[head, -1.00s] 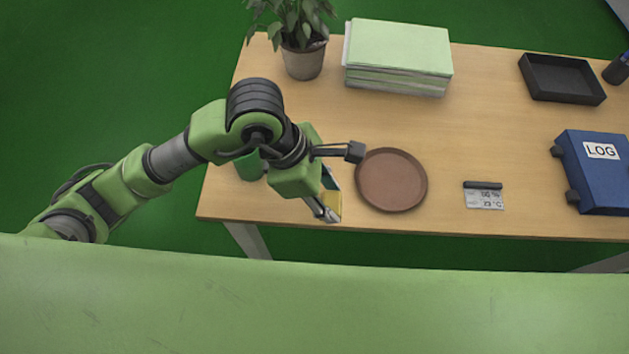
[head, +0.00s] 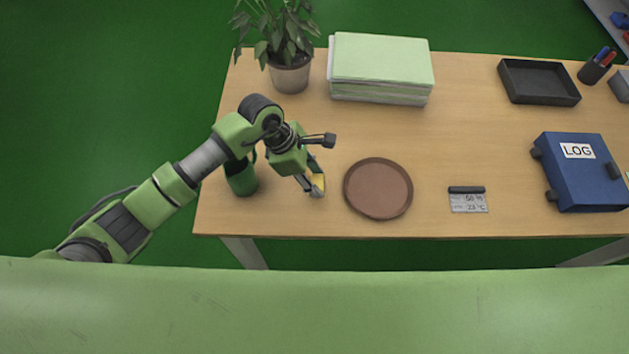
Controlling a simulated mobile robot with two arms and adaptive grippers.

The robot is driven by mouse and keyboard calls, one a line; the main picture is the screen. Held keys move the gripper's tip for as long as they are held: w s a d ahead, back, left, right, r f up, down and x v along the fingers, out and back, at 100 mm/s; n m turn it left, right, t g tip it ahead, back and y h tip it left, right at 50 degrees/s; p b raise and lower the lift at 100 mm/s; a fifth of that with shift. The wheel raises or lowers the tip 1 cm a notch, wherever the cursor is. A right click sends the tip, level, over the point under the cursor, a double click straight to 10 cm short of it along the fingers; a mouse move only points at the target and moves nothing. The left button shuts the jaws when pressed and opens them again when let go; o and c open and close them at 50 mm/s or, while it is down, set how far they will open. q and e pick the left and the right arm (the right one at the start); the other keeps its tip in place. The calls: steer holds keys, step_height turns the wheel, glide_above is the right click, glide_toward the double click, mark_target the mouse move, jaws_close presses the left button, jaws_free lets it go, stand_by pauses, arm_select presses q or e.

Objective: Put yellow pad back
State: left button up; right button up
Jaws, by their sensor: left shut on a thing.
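The yellow pad (head: 318,182) shows as a small patch between the fingers of my left gripper (head: 317,188). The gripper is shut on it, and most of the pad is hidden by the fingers. The gripper is over the left part of the table, just left of the round brown tray (head: 379,188). I cannot tell how high the pad is above the table. My right gripper is not in view.
A green cup (head: 241,180) stands close behind my left arm. A potted plant (head: 290,75) and a stack of light green folders (head: 381,62) are at the back.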

arm_select(q)
step_height(320, 180, down, 2)
steer(key=shift+s+p, duration=0.1)
steer(key=shift+p, duration=0.25)
steer(key=shift+f, duration=0.2)
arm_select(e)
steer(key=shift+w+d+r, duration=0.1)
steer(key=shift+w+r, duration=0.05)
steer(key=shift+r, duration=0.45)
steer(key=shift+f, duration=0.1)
arm_select(q)
steer(key=shift+f+b, duration=0.2)
steer(key=shift+b, duration=0.15)
steer(key=o, duration=1)
steer(key=shift+r, duration=0.1)
